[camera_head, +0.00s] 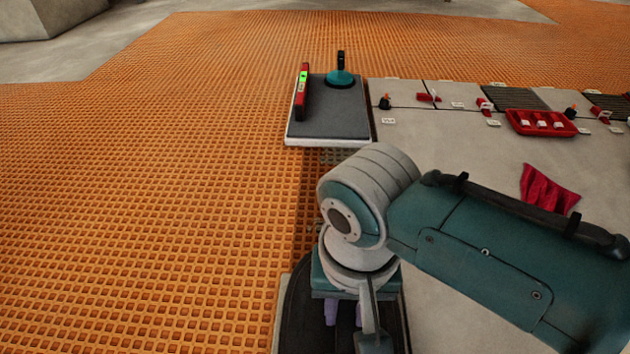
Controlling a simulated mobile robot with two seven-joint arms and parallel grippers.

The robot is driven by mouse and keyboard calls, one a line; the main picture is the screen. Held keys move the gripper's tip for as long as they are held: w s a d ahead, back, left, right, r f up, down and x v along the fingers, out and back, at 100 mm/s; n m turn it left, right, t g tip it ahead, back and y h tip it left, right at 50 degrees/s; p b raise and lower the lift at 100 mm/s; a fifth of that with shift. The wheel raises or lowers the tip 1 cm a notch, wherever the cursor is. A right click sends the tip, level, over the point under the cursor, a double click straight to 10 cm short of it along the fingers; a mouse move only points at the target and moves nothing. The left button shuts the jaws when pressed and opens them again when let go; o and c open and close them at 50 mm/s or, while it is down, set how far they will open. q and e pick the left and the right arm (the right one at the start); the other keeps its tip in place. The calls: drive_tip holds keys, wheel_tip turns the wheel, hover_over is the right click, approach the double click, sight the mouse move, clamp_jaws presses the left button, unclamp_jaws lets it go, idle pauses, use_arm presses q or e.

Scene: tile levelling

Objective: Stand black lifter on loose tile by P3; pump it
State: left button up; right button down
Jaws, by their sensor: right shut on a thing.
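My right gripper (345,312) points down at the bottom centre, below my teal and grey right arm. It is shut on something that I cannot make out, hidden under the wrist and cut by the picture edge. A lifter with a teal disc and a black upright handle (340,77) stands on the far right part of a grey-topped stand (336,126). I cannot tell whether it is the black lifter. The right gripper is well nearer to me than that stand. The loose tile and P3 cannot be told; the small white labels are too small to read. My left gripper is out of view.
A red level (302,92) with a green window stands on the stand. Right of it, grey tiles hold a red tray (541,123), red and black small tools and dark ribbed panels. A red cloth (548,188) lies nearer. Open orange grid floor (150,200) fills the left.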

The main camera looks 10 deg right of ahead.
drive_tip(key=shift+f, duration=0.15)
drive_tip(key=shift+w+f, duration=0.1)
drive_tip(key=shift+f, duration=0.3)
idle(0.9)
drive_tip(key=c, duration=0.7)
unclamp_jaws()
drive_tip(key=shift+o, duration=0.7)
drive_tip(key=shift+d+f, duration=0.1)
